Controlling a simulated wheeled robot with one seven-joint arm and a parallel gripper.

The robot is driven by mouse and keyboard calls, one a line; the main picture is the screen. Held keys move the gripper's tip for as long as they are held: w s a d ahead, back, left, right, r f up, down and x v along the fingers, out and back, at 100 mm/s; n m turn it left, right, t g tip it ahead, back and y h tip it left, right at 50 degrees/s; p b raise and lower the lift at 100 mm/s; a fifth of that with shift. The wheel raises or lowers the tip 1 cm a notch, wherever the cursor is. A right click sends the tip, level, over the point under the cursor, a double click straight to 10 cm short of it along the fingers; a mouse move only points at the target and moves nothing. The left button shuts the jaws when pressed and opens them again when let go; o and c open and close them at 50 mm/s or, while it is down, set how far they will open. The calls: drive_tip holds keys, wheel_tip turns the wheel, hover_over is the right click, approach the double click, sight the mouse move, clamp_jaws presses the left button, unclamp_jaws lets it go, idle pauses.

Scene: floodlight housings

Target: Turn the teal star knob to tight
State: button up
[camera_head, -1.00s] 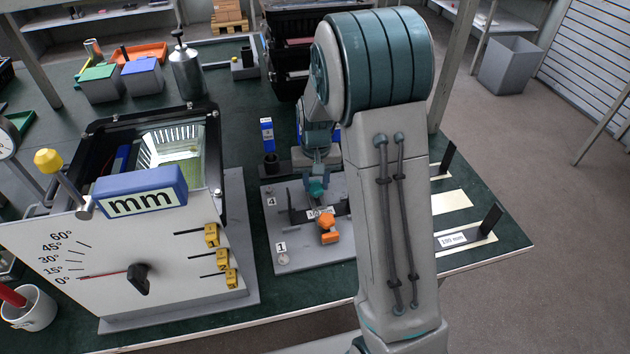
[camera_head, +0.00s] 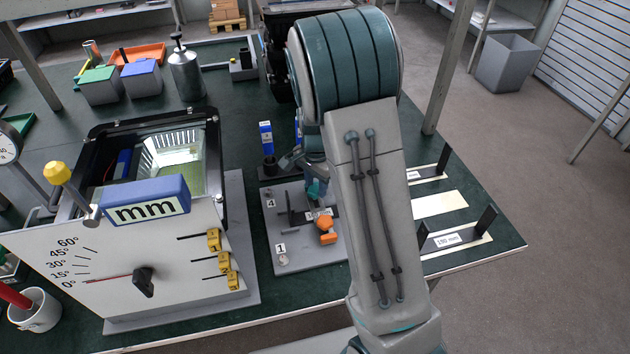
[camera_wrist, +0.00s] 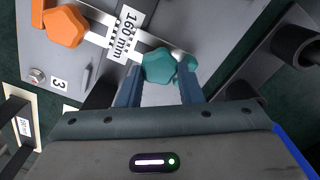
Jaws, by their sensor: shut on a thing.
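The teal star knob (camera_wrist: 158,66) sits at the top middle of the wrist view, at one end of a metal bar. My gripper (camera_wrist: 160,84) has its two blue-grey fingers on either side of this knob and is shut on it. In the head view the teal knob (camera_head: 314,189) shows small beside my arm, and the fingers there are mostly hidden. The orange star knob (camera_wrist: 65,26) stands apart at the bar's other end. It also shows in the head view (camera_head: 326,222). A "160 mm" label (camera_wrist: 124,35) lies between the two knobs.
The grey fixture plate (camera_head: 283,234) lies on the dark green bench. The floodlight housing (camera_head: 105,128) with its white angle panel (camera_head: 60,290) stands to the left. A dark cylinder (camera_wrist: 296,45) shows at right in the wrist view.

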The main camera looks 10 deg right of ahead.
sight(316, 189)
drive_tip(key=shift+m+p, duration=0.35)
drive_tip(key=shift+m, duration=0.75)
drive_tip(key=o, duration=1)
wheel_tip(316, 189, up, 14)
drive_tip(key=shift+f, duration=0.1)
drive_tip(key=shift+s, duration=0.1)
